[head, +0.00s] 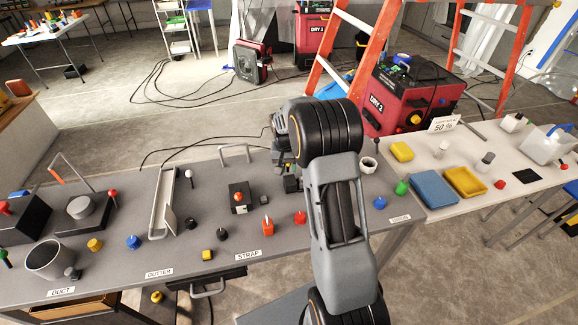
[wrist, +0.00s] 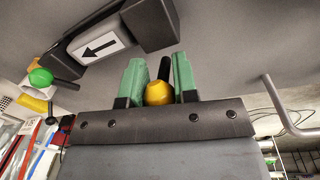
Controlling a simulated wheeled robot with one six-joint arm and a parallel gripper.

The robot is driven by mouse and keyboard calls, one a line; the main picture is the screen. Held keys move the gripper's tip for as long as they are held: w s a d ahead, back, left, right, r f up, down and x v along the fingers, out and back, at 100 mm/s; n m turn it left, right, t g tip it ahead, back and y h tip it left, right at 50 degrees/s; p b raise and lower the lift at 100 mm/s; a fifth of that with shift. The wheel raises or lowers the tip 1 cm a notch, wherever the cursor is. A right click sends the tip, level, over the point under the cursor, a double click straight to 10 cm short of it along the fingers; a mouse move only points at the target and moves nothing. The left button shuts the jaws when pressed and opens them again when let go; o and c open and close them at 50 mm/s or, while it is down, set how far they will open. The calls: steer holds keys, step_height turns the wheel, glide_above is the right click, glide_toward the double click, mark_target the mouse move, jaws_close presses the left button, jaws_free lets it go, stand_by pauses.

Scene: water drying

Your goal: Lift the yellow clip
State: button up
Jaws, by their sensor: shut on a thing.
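A yellow rounded piece (wrist: 159,94) with a black stem sits between the two green fingers of my gripper (wrist: 158,78) in the wrist view. I take it to be the yellow clip. The fingers are shut on it, one on each side. In the head view my own arm covers most of the gripper, with a little green showing beside the arm (head: 291,184) over the grey table (head: 215,225). The held clip is hidden there. I cannot tell how high it is above the table.
A block with a black arrow on a white label (wrist: 101,45) is close to the fingers. A green ball-topped piece (wrist: 40,77) lies beyond it. The grey table holds a red-topped block (head: 238,195), a red clip (head: 267,227), a white ring (head: 368,165) and a grey cup (head: 48,262).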

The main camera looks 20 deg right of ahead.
steer(key=shift+w+r+g+p, duration=0.2)
steer(key=shift+g+p, duration=0.2)
steer(key=shift+p, duration=0.45)
steer(key=shift+c, duration=0.3)
steer(key=shift+f+g, duration=0.1)
steer(key=shift+g, duration=0.3)
steer(key=o, duration=0.9)
steer(key=r, duration=0.4)
steer(key=w+r, duration=0.1)
steer(key=r, duration=0.4)
steer(key=w+r+b, duration=0.1)
steer(key=r, duration=0.3)
steer(key=shift+w+a+r, duration=0.15)
steer(key=shift+a+r, duration=0.1)
steer(key=shift+a, duration=0.05)
